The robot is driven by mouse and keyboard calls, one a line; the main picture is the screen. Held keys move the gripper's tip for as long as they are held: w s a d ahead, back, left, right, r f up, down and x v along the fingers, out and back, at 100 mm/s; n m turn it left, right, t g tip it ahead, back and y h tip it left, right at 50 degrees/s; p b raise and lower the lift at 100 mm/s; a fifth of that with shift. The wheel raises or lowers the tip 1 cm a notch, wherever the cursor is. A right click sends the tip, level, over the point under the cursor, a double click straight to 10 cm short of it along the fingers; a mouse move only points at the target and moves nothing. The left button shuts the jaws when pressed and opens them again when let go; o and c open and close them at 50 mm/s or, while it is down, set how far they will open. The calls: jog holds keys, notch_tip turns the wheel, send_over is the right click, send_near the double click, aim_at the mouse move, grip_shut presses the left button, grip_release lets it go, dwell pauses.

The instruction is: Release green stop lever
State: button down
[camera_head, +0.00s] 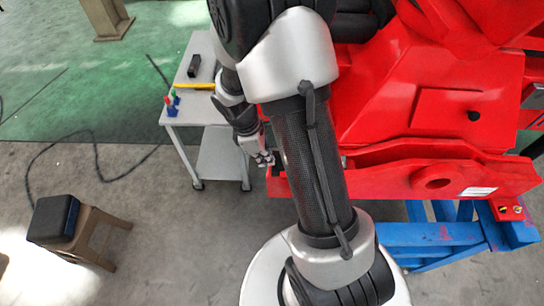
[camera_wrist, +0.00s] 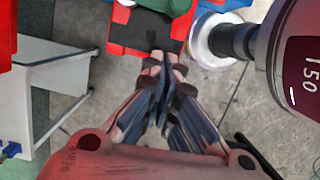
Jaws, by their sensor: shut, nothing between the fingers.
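My gripper (camera_head: 264,160) is at the left end of the red crane part (camera_head: 380,180) in the head view. In the wrist view my gripper (camera_wrist: 163,65) has its fingers together and empty. The fingertips lie over or near a red part with a dark face (camera_wrist: 140,38); I cannot tell whether they touch it. A dark green rounded piece (camera_wrist: 168,6) shows at the top edge of the wrist view, just beyond the fingertips. It may be the green stop lever, but most of it is cut off. I cannot make out a green lever in the head view.
A grey trolley (camera_head: 205,105) with small coloured items stands left of my gripper; it also shows in the wrist view (camera_wrist: 50,85). A blue stand (camera_head: 440,235) carries the red crane part. A stool with a dark seat (camera_head: 55,218) stands at lower left. Floor between is clear except for a cable.

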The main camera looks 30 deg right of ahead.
jog(key=p+v, duration=0.1)
jog(key=v, duration=0.9)
jog(key=shift+w+p, duration=0.2)
jog(key=shift+p, duration=0.15)
jog(key=shift+a, duration=0.1)
